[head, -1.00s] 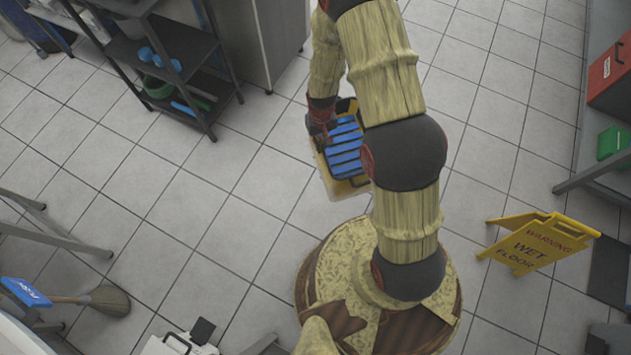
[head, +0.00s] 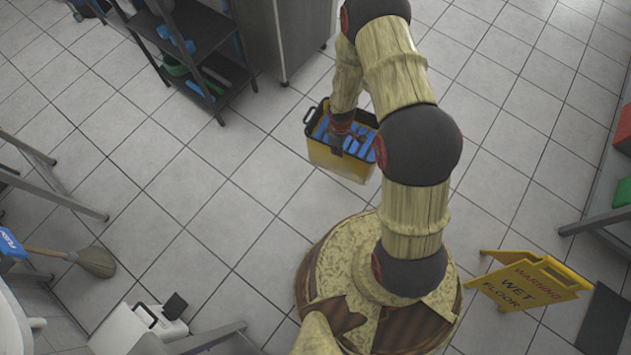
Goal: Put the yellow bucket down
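The yellow bucket (head: 334,160) is left of my arm and near the front of my base, with blue dividers or items inside its open top and a black handle piece at its left side. My gripper (head: 350,144) points down over the middle of the bucket's top and appears shut on it. The fingertips and the exact grip are hidden by the gripper itself. The bucket looks close to upright. Its underside is hidden, so I cannot tell whether it touches the floor.
Tiled floor is clear left of the bucket. A dark shelf rack (head: 197,30) and a grey cabinet (head: 290,40) stand behind. A wet-floor sign (head: 525,284) stands at right, beside a shelf. A broom (head: 95,262) and a white case (head: 137,328) are at lower left.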

